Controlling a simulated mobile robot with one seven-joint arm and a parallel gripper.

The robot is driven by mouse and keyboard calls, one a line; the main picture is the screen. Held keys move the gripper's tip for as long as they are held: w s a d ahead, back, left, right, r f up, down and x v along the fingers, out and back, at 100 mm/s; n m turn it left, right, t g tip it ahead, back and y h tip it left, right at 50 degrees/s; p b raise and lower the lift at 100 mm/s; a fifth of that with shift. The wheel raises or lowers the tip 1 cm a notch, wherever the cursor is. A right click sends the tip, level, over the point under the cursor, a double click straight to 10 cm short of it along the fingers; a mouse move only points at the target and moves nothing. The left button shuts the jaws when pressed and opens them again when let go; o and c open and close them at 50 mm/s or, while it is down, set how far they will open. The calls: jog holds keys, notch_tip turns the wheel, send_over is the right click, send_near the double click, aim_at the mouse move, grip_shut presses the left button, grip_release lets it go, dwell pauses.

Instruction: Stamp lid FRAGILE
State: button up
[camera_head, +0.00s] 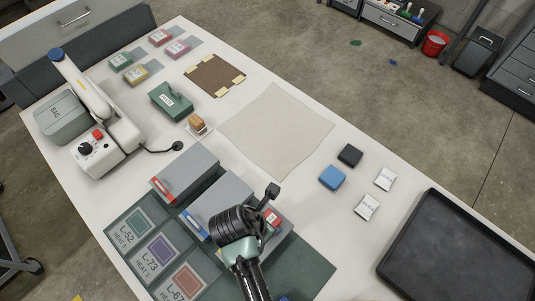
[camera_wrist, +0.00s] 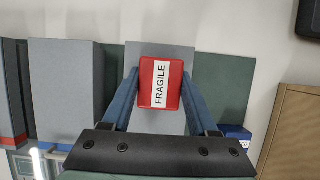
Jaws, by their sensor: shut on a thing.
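My gripper (camera_wrist: 160,88) is shut on a red stamp block (camera_wrist: 174,98) with a white FRAGILE label. The blue-grey fingers clasp it from both sides. In the wrist view the stamp is over a grey box lid (camera_wrist: 160,52); I cannot tell whether it touches the lid. In the head view the stamp (camera_head: 271,218) shows partly beside my gripper (camera_head: 268,205), and my arm hides much of the box under it. Two more grey boxes, one with a red label (camera_head: 185,170) and one with a blue label (camera_head: 222,200), lie to the left on a green mat (camera_head: 310,262).
A black block (camera_head: 350,155), a blue block (camera_head: 332,177) and white cards (camera_head: 367,206) lie to the right, before a black tray (camera_head: 460,255). A beige sheet (camera_head: 275,130) lies behind. A green block (camera_head: 170,100) and white device (camera_head: 110,140) stand at left.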

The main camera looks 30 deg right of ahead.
jog(key=shift+r+p, duration=3.1)
jog(key=shift+p, duration=0.15)
jog(key=shift+f, duration=0.1)
